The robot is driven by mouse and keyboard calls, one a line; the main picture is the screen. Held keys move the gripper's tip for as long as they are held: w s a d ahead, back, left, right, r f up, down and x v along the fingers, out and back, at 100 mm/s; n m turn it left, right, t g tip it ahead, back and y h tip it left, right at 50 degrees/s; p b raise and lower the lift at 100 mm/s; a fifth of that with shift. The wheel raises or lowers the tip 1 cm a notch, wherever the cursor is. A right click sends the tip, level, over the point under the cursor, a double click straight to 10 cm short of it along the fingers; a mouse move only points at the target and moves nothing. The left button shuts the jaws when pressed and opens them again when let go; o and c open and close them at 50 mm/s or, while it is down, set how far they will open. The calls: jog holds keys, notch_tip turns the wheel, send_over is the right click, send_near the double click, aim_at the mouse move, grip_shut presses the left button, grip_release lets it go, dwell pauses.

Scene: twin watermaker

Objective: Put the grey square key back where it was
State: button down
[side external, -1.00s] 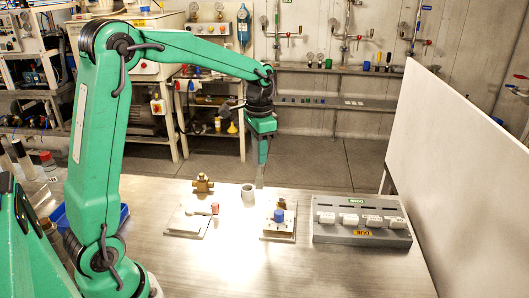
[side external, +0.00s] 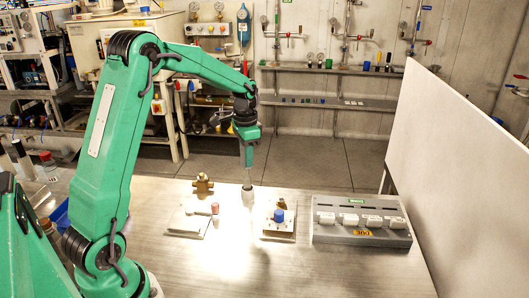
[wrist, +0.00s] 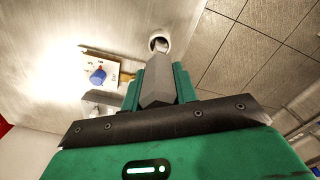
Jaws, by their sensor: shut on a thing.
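The grey square key (wrist: 157,88) is held upright between the green fingers of my gripper (wrist: 160,75) in the wrist view. My gripper (side external: 247,160) also shows in the side view, shut on the key (side external: 248,178), with the key pointing down. A small grey cup (side external: 248,197) stands on the table directly below. Its round opening (wrist: 159,43) shows just beyond the key in the wrist view. The key's lower end is at or just over the cup's mouth; I cannot tell whether it is inside.
A plate with a blue knob (side external: 279,216) stands close right of the cup. A plate with a red knob (side external: 214,208) is on the left, with a brass fitting (side external: 203,184) behind it. A grey rack (side external: 330,237) and a white panel (side external: 460,150) are farther right. The front table is clear.

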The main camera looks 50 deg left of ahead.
jog(key=shift+f, duration=1.7)
jog(key=c, duration=1.1)
grip_release()
notch_tip(320, 180, up, 12)
jog(key=shift+r, duration=0.2)
jog(key=shift+s+d, duration=0.1)
